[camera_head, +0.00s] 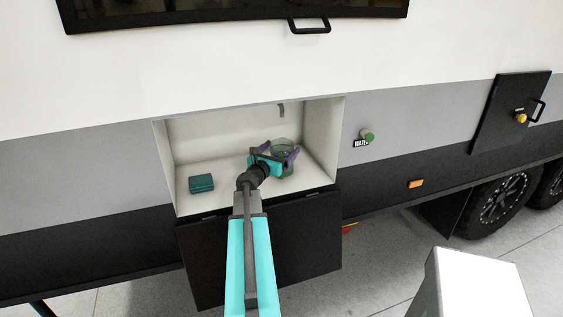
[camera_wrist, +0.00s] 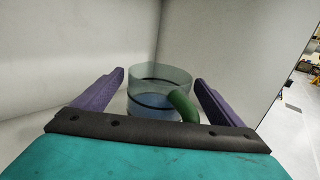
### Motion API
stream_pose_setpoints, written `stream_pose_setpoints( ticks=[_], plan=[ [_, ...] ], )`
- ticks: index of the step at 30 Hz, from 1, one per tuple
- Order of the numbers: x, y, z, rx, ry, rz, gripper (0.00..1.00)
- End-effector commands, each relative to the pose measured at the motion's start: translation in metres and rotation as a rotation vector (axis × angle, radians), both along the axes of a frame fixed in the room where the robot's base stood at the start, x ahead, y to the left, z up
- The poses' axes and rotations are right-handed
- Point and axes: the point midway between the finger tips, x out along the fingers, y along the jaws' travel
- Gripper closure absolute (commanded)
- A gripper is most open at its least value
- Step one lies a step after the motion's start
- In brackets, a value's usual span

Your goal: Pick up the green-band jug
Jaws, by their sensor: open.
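The jug (camera_head: 283,148) stands on the floor of the open compartment, towards its right side. It is a clear, bluish vessel; in the wrist view the jug (camera_wrist: 148,78) shows dark bands and a green handle (camera_wrist: 184,106) on its near right side. My gripper (camera_head: 273,158) reaches into the compartment at the jug. In the wrist view the purple fingers of my gripper (camera_wrist: 160,92) are spread wide, one on each side of the jug, with a visible gap to each. Its lower part is partly hidden by my gripper's dark front bar.
A small teal box (camera_head: 201,183) lies on the compartment floor to the left. The compartment's right wall (camera_head: 322,137) stands close to the jug. The lowered black door (camera_head: 300,250) hangs below the opening. A white block (camera_head: 470,285) stands at the lower right.

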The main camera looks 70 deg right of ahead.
Motion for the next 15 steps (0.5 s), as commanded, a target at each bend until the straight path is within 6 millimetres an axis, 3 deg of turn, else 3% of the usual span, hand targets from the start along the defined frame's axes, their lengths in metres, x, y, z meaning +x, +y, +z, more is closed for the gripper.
stream_pose_setpoints(
  ticks=[15],
  plan=[
    [-0.0004,0.0001,-0.0002,0.000,0.000,0.000,0.09]
  ],
)
